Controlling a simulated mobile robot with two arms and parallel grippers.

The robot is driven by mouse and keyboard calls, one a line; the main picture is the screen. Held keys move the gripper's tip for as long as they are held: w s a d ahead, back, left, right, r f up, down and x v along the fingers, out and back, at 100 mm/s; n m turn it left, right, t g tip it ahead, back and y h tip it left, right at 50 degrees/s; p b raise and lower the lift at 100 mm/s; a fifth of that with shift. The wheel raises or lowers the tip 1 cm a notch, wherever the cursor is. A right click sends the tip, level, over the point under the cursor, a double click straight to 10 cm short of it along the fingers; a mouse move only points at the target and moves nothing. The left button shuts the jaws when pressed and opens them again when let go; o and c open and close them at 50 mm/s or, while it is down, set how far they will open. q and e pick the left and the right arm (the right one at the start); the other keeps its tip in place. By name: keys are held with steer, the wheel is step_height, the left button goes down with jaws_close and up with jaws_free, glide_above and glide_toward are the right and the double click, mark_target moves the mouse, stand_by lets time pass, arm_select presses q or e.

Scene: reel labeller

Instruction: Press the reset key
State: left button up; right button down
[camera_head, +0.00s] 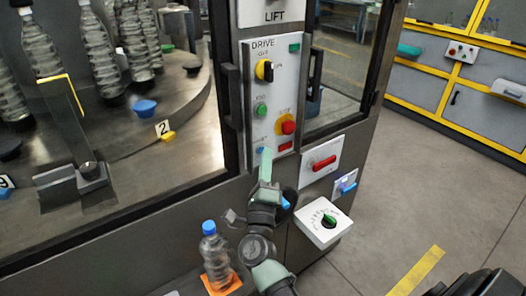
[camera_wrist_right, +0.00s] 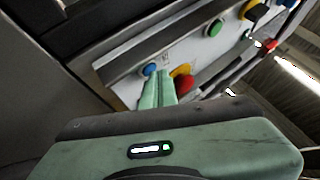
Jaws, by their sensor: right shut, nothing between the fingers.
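The control panel (camera_head: 262,95) marked DRIVE stands upright on the machine's front. A small blue button (camera_head: 260,150), likely the reset key, sits at its lower left; its label is too small to read. The button also shows in the right wrist view (camera_wrist_right: 149,69), just left of the fingertips. My right gripper (camera_head: 265,154) is shut and empty, its fingertips pointing up at the panel beside the blue button and partly covering it in the head view. I cannot tell whether they touch it. My left gripper is not in view.
Above the blue button are a green button (camera_head: 261,110), a red stop knob (camera_head: 288,127) on yellow and a black-yellow rotary switch (camera_head: 264,71). A red handle (camera_head: 324,162) and a dial box (camera_head: 324,222) lie to the right. A bottle (camera_head: 214,252) stands left of my arm.

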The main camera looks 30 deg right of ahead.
steer(key=shift+s, duration=0.8)
steer(key=shift+s, duration=0.1)
steer(key=shift+s+d+p, duration=0.15)
steer(key=shift+s+p, duration=0.15)
steer(key=shift+s, duration=0.95)
steer(key=shift+s+d+p, duration=0.1)
steer(key=shift+s+p, duration=0.2)
steer(key=shift+s, duration=0.9)
